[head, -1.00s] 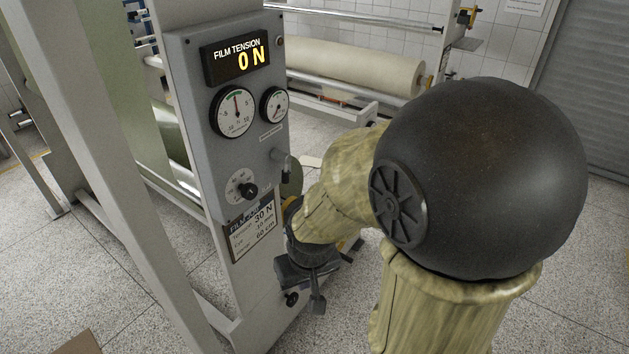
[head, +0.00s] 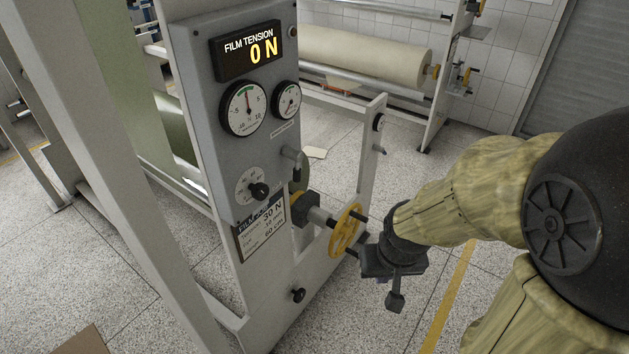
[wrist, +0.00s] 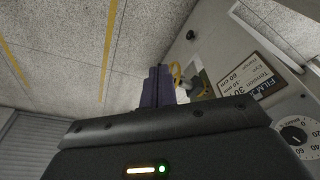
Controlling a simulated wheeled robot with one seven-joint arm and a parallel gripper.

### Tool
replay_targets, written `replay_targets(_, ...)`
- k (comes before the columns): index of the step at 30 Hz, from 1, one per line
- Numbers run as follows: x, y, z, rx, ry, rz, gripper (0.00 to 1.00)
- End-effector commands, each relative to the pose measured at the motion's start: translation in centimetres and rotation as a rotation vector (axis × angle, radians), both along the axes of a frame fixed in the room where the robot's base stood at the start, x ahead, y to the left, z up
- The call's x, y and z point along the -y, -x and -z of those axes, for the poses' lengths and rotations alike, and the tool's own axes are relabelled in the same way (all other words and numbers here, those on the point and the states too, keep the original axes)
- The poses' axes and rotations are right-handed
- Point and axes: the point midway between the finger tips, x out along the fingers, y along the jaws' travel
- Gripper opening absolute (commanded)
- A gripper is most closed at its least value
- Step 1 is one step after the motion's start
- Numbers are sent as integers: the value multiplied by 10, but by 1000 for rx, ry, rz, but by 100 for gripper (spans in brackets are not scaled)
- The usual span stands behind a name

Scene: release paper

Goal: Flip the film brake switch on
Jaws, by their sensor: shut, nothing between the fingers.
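The grey control panel (head: 221,105) has a FILM TENSION display reading 0 N.
A black dial knob (head: 259,191) and a placard (head: 262,228) are on the panel face. A white frame post (head: 370,150) stands behind the handwheel. A large roll (head: 365,55) is at the back. Speckled floor on the right is clear.

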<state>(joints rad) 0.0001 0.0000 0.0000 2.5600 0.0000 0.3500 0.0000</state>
Motion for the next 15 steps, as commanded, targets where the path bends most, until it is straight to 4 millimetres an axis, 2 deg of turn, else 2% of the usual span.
replay_targets(10,0,-1,1,5,3,-7,0)
replay_targets(13,3,-11,5,39,23,-49,0)
replay_targets(15,6,-24,11,90,54,-120,0)
